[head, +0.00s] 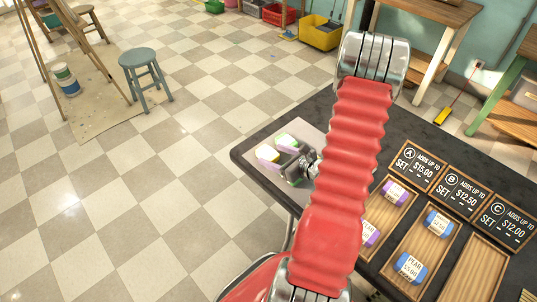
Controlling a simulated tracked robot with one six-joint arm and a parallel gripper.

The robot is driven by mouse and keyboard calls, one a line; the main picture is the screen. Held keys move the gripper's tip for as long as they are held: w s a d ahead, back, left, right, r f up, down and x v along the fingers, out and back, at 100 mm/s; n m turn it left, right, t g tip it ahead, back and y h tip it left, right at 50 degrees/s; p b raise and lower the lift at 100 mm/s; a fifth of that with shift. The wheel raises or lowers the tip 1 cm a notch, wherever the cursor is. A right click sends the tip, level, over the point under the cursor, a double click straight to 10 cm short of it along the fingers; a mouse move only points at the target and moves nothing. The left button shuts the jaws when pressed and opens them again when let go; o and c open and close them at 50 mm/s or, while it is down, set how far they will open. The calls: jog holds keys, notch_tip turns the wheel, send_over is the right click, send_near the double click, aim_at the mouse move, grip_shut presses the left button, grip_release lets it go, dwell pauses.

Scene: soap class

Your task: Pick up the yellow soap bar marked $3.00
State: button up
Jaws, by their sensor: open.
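My gripper (279,157) is open over the mat, very close to the yellow bar. I cannot tell whether the jaws are around the bar or only above it. A green bar (286,140) lies just behind, and another green patch shows below the gripper. My red arm hides the right part of the mat.
On the dark table (330,103), wooden trays stand right of my arm, with signs A (418,165), B (460,190) and C (504,219). They hold purple bars (395,193) and blue bars (410,267). Tray C (474,270) looks empty. A stool (145,72) stands apart.

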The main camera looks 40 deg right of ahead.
jog(key=shift+x, duration=1.1)
jog(key=shift+c, duration=0.5)
jog(key=c, duration=1.1)
